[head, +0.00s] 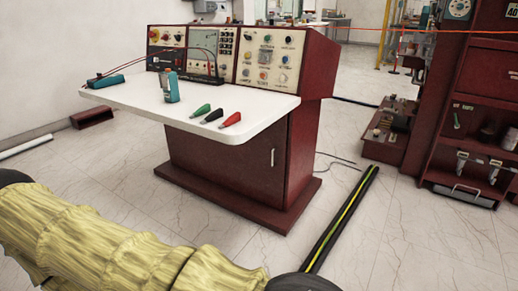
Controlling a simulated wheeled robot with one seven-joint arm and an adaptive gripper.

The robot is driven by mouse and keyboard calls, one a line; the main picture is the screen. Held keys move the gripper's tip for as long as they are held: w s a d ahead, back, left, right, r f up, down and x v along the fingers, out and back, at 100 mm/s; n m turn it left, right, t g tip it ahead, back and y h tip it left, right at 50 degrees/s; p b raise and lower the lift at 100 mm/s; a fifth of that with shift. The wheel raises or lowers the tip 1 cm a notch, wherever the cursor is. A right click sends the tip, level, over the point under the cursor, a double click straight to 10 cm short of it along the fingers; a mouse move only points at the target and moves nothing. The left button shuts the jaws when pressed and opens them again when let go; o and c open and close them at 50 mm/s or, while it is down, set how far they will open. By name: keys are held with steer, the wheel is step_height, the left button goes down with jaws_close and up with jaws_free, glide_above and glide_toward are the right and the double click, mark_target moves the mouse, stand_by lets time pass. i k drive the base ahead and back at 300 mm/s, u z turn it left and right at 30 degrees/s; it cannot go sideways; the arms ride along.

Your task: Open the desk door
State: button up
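The desk (222,158) stands in the middle of the head view, with a dark red body and a white top (190,112). Its door (255,165) is on the front of the body, below the white top. A slim vertical light handle (273,157) sits near the door's right edge. The door looks shut, flush with the body. My arm, in a yellowish sleeve, crosses the lower left and ends in a dark part at the bottom edge. My gripper's fingers do not show, and nothing is seen touching the handle.
A control panel (270,60) rises behind. A black bar with a yellow-green stripe (343,218) slants across the right foreground. A red shelf (478,135) stands right. Floor before the door is clear.

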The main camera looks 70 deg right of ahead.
mark_target(255, 169)
steer(key=i, duration=0.9)
steer(key=z, duration=1.85)
